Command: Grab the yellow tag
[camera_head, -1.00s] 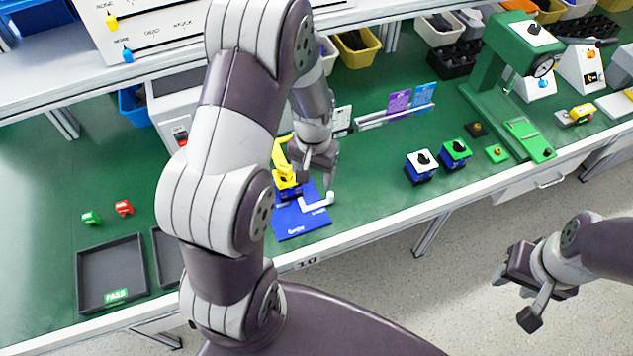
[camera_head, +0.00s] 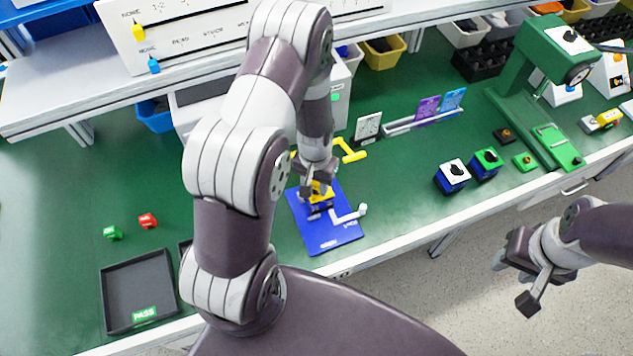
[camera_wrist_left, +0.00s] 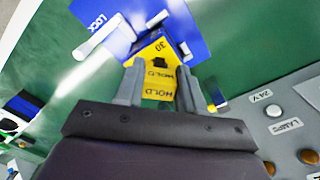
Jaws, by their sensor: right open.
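A yellow piece (camera_wrist_left: 158,82) marked HOLD shows between the fingers of my left gripper (camera_wrist_left: 160,88) in the left wrist view. Its yellow top, marked 30, lies over a blue plate (camera_wrist_left: 90,12) marked LOCK. The fingers flank the piece; whether they press on it I cannot tell. In the head view my left gripper (camera_head: 316,188) is low over the blue plate (camera_head: 330,232), with yellow parts (camera_head: 320,192) under it and largely hidden. Another small yellow tag-like piece (camera_head: 138,30) is on the white board at the back left. My right gripper (camera_head: 527,270) is open, empty and off the bench.
A white handle (camera_head: 350,214) sticks out across the blue plate. A yellow lever (camera_head: 350,152) stands behind my left gripper. A rack with purple and blue cards (camera_head: 428,107) and two switch blocks (camera_head: 453,175) lie to the right. A black PASS tray (camera_head: 140,285) is at the left.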

